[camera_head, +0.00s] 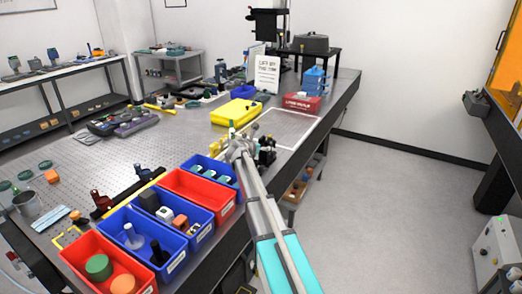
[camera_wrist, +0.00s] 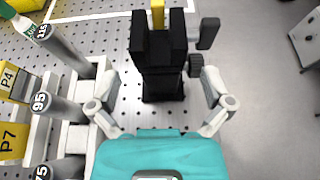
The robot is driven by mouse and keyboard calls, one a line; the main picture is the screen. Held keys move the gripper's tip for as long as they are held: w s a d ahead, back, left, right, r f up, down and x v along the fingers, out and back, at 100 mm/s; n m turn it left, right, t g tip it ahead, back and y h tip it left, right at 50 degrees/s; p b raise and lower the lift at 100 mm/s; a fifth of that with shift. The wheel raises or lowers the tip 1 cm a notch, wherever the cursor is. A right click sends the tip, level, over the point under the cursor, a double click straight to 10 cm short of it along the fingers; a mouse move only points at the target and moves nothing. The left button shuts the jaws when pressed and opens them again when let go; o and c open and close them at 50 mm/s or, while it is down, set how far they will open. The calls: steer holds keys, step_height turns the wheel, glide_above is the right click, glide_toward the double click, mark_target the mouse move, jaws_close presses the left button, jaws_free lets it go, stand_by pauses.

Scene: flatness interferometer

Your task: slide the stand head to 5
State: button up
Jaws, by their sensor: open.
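A black stand (camera_wrist: 160,85) with a black block-shaped head (camera_wrist: 158,45) stands straight ahead in the wrist view. A dark knob (camera_wrist: 196,66) and a grey lever (camera_wrist: 209,33) are on its right side, and a small yellow piece (camera_wrist: 157,12) shows at its top. My gripper (camera_wrist: 160,98) is open and empty, with one finger on each side of the stand and gaps between. In the head view the gripper (camera_head: 240,150) is beside the dark stand (camera_head: 267,152), partly hidden by my arm. I cannot read any scale or the number 5.
Grey posts marked 115, 95 (camera_wrist: 55,103) and 75 stand close on the left in the wrist view, with yellow P4 (camera_wrist: 12,80) and P7 (camera_wrist: 12,142) tags. Red and blue bins (camera_head: 200,190) line the table's front edge. The floor (camera_head: 390,200) at right is clear.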

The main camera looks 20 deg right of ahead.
steer(key=shift+x, duration=0.75)
steer(key=c, duration=1.3)
step_height(320, 180, up, 5)
steer(key=p, duration=0.4)
steer(key=shift+p, duration=0.35)
steer(key=o, duration=1.3)
steer(key=shift+f, duration=0.15)
